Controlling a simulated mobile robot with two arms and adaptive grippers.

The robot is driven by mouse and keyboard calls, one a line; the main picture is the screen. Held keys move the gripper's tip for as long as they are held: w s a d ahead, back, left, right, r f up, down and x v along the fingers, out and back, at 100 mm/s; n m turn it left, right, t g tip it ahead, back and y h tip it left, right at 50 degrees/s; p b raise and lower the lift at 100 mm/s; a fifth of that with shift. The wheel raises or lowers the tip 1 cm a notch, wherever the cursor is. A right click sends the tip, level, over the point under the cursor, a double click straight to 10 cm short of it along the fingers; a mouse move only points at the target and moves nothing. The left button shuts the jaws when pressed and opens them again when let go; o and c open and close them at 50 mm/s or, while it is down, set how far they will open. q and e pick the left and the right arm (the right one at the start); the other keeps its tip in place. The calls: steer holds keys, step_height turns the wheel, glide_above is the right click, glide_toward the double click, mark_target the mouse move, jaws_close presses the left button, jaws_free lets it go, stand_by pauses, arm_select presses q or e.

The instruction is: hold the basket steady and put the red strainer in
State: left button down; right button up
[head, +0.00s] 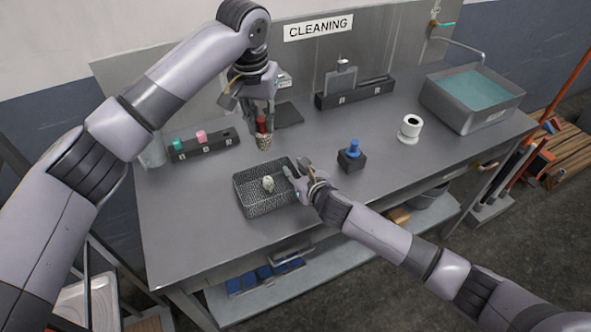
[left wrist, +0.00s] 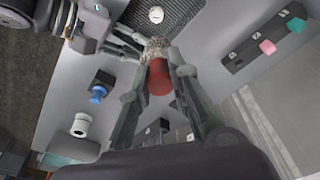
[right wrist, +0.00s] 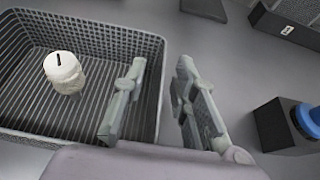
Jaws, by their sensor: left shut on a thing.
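The red strainer (head: 263,125), with a mesh end pointing down, is held by my left gripper (head: 262,116), which is shut on it. It hangs above the table near the basket's back edge. In the left wrist view the strainer (left wrist: 160,77) sits between the fingers. The dark wire basket (head: 268,208) stands on the table with a small whitish item (head: 268,184) inside; the item also shows in the right wrist view (right wrist: 64,72). My right gripper (head: 297,172) is open at the basket's right wall, one finger inside and one outside. Contact with the wall is unclear.
A black block with a blue knob (head: 352,153) and a white cylinder (head: 410,128) stand to the right. A rack with green and pink pieces (head: 205,145) is back left. A dark rack (head: 355,93) stands behind, and a water-filled sink (head: 470,98) at far right.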

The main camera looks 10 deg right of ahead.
mark_target(267, 147)
steer(key=shift+w+a, duration=0.1)
steer(key=shift+w, duration=0.05)
jaws_close()
stand_by(0.6)
arm_select(q)
steer(key=f, duration=0.2)
steer(key=s+f, duration=0.1)
steer(key=f, duration=0.1)
steer(key=s+f, duration=0.1)
steer(key=f, duration=0.1)
steer(key=shift+d, duration=0.3)
steer(key=shift+s+f, duration=0.1)
steer(key=shift+f, duration=2.15)
